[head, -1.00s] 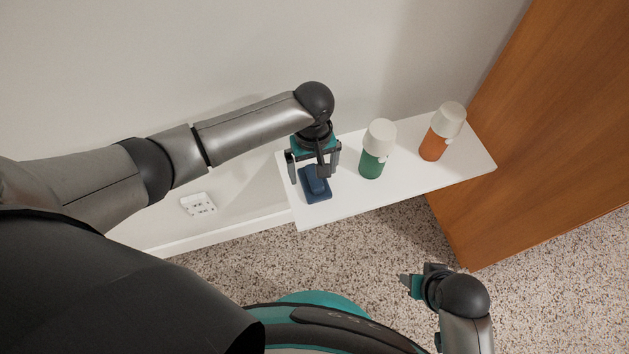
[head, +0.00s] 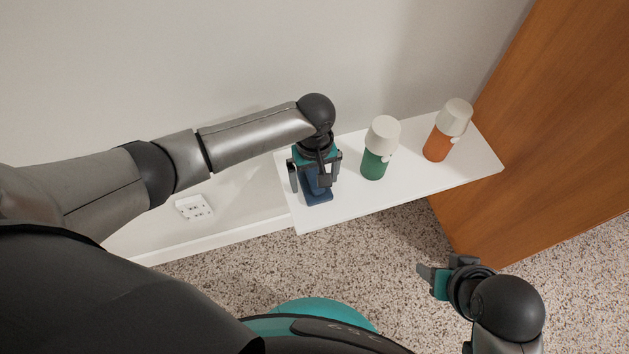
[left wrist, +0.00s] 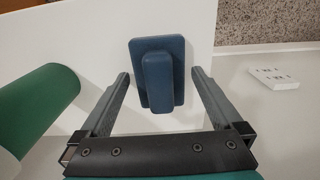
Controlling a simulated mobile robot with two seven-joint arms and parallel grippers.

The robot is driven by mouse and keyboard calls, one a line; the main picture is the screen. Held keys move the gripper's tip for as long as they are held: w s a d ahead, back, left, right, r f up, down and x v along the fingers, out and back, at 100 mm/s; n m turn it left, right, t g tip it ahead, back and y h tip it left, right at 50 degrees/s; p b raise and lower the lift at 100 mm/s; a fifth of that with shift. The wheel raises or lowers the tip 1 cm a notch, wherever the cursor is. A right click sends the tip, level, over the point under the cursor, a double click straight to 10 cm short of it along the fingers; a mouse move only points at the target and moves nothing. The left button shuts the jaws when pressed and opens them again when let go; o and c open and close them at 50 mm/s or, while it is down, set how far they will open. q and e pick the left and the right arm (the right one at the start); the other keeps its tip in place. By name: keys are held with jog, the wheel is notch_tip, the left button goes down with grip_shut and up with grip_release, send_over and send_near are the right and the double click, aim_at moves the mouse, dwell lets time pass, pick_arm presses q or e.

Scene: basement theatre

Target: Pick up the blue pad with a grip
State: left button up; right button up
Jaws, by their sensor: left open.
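The blue pad with a raised grip (head: 318,196) lies on the left end of the white shelf (head: 420,180) in the head view. In the left wrist view the pad (left wrist: 158,72) lies flat, with its long grip pointing toward my gripper. My left gripper (head: 315,188) is open above the pad and partly hides it. In the left wrist view the fingers of my left gripper (left wrist: 160,80) stand on either side of the grip, apart from it. My right gripper (head: 432,280) is low at the right, away from the shelf; its opening cannot be made out.
A green bottle with a white cap (head: 378,150) stands just right of my left gripper. An orange bottle with a white cap (head: 445,132) stands farther right. A wooden panel (head: 550,130) borders the right end of the shelf. A wall socket (head: 194,207) is at the left.

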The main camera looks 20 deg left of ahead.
aim_at(314, 176)
pick_arm(q)
jog(key=c, duration=1.3)
jog(key=shift+r, duration=0.1)
jog(key=shift+r, duration=0.15)
notch_tip(314, 176, up, 9)
jog(key=p, duration=0.5)
jog(key=shift+r+p, duration=0.1)
jog(key=shift+p, duration=0.3)
jog(key=shift+r+p, duration=2.55)
jog(key=shift+r, duration=2.65)
pick_arm(e)
jog(key=s+d+f+g, duration=0.1)
jog(key=s+f, duration=0.3)
jog(key=f, duration=0.5)
jog(key=s+d+f+g, duration=0.1)
jog(key=s+d+f, duration=0.3)
jog(key=f, duration=0.6)
jog(key=shift+s+d+f+h, duration=0.15)
jog(key=shift+s+f+h, duration=0.2)
jog(key=shift+s, duration=0.35)
jog(key=shift+r, duration=0.1)
